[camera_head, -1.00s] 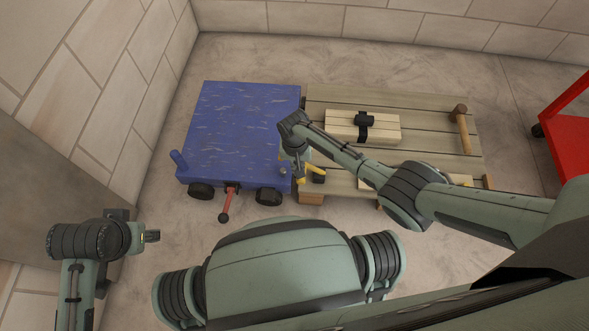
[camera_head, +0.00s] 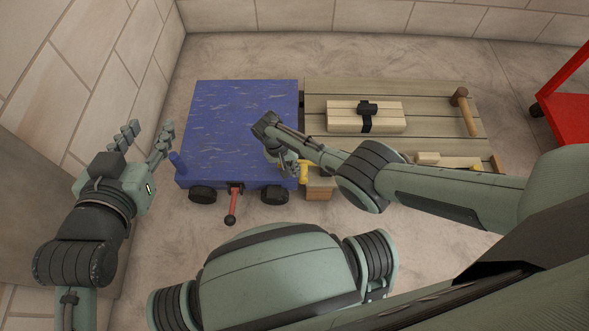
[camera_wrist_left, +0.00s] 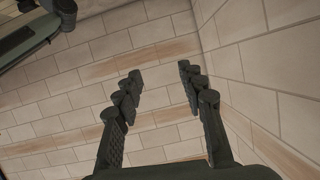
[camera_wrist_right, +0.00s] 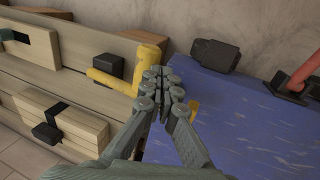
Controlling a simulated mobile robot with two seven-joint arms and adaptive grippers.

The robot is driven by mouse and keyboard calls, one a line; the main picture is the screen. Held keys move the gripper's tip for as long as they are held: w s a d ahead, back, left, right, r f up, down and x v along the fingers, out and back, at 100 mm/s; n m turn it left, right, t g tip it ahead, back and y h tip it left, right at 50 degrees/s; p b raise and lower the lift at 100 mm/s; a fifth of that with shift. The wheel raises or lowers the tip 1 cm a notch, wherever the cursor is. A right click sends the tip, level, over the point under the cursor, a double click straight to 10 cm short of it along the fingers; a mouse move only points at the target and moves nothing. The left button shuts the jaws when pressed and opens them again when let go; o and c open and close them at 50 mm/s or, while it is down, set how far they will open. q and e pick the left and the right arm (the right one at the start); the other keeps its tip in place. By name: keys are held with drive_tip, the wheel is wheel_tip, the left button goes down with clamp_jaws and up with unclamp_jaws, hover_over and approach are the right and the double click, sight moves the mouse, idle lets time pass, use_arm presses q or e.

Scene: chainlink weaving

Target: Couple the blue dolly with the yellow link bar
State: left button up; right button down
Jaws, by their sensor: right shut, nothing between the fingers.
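The blue dolly (camera_head: 240,125) stands left of a wooden platform (camera_head: 400,95), close alongside it. The yellow link bar (camera_head: 304,172) is at the near end of the seam between them; it also shows in the right wrist view (camera_wrist_right: 145,66) as an upright piece with a side arm. Another yellow bit shows right of the fingers there; whether it joins the bar is hidden. My right gripper (camera_head: 291,171) is shut and empty, its tips beside the yellow upright. My left gripper (camera_head: 147,134) is open and empty, left of the dolly, facing the wall.
A red lever with a black knob (camera_head: 233,203) sticks out from the dolly's near side. A strapped wooden block (camera_head: 345,115) and a mallet (camera_head: 466,112) lie on the platform. A red cart (camera_head: 570,112) stands at the right. Brick walls close off the left and back.

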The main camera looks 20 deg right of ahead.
use_arm(q)
drive_tip(key=shift+t+h, duration=0.6)
drive_tip(key=shift+t, duration=0.3)
drive_tip(key=shift+w+d+r, duration=0.2)
drive_tip(key=shift+d+r, duration=0.4)
drive_tip(key=shift+r, duration=0.3)
drive_tip(key=shift+w+d+r, duration=0.2)
drive_tip(key=shift+d+r, duration=0.35)
drive_tip(key=shift+r, duration=0.3)
drive_tip(key=shift+a, duration=0.1)
